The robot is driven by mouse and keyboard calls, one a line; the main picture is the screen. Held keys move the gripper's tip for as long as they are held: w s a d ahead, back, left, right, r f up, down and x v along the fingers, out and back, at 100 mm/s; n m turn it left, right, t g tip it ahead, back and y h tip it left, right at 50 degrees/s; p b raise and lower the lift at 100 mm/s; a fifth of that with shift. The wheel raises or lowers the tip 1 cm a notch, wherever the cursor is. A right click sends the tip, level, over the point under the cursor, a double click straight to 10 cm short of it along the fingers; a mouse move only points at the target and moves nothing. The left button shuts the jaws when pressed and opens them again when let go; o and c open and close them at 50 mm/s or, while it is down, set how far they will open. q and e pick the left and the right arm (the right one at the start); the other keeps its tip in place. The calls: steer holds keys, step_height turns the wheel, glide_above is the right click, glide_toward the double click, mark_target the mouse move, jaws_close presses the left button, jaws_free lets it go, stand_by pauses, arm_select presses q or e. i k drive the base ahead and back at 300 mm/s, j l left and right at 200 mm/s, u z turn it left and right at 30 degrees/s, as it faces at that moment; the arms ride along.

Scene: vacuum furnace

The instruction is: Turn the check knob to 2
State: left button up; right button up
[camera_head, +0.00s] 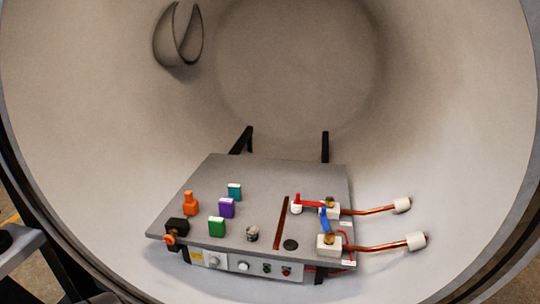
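A grey panel board (270,180) sits low inside the round furnace chamber. Its front face carries a pale round knob (212,261) at the left, beside a yellow label (196,256). A second, whiter round knob (243,267) is just to its right. I cannot tell which of them is the check knob. Their pointers and number marks are too small to read. Neither of my grippers shows in the head view, and nothing is seen touching the knobs.
Green (217,227), purple (227,208) and teal (234,191) blocks stand on the board, with an orange piece (191,203). Copper pipes (375,247) stick out at right, near red (311,203) and blue (324,220) handles. The chamber rim curves around the front.

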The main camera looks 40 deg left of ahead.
mark_target(214, 262)
steer(key=u, duration=1.8)
